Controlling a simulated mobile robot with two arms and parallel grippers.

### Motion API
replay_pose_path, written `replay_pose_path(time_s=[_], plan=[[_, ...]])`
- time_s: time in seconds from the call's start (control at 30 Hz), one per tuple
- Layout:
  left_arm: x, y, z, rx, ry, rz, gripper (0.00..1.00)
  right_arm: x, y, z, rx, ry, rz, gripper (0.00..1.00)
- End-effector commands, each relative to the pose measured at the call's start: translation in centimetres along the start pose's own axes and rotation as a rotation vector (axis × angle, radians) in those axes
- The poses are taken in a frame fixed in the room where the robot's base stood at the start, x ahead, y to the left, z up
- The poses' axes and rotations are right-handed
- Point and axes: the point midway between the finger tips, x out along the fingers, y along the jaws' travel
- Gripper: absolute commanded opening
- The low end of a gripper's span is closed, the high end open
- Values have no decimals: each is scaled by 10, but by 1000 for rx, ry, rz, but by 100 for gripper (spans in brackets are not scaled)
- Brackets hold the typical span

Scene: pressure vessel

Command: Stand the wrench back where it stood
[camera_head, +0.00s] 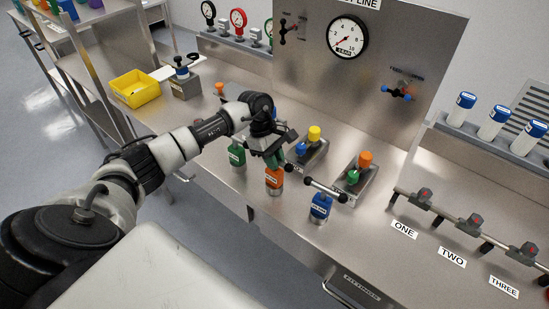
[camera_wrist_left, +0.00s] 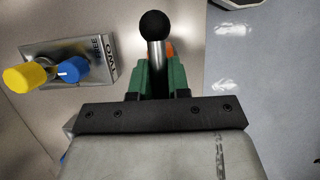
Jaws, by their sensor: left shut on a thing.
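The wrench with the orange body (camera_head: 274,178) is upright at the front of the steel bench, between the green wrench (camera_head: 237,155) and the blue wrench (camera_head: 320,206). My left gripper (camera_head: 274,157) is above it, shut on its metal cross-handle. In the left wrist view the handle (camera_wrist_left: 156,57), with a black ball end, sticks out between my green fingertips (camera_wrist_left: 158,78). A bit of the orange body (camera_wrist_left: 169,48) shows behind it. I cannot tell whether its foot touches the bench. My right gripper is not in view.
Behind stand a block with blue and yellow knobs (camera_head: 308,150) and one with green and orange knobs (camera_head: 358,179). A yellow bin (camera_head: 135,90) is at the back left. A rail with clamps (camera_head: 465,223) runs along the right. The bench's front edge is close.

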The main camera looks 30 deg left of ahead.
Motion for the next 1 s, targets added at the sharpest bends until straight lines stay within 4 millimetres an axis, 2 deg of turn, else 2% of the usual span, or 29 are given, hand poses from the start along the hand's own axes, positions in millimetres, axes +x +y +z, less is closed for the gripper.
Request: replay_pose_path(time_s=[0.1,0.13,0.3,0.63,0.7,0.77,1.0], plan=[[2,1,-1,1,-1,3,0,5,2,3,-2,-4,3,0],[2,0,-1,0,0,0,20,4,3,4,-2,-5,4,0],[2,0,-1,0,0,0,42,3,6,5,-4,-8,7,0],[-2,0,1,0,0,-1,42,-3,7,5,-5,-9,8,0],[-6,1,-1,1,2,3,42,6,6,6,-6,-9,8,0],[-16,1,-2,1,4,4,42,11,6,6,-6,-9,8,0],[-68,1,-2,1,3,6,42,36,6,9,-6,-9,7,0]])
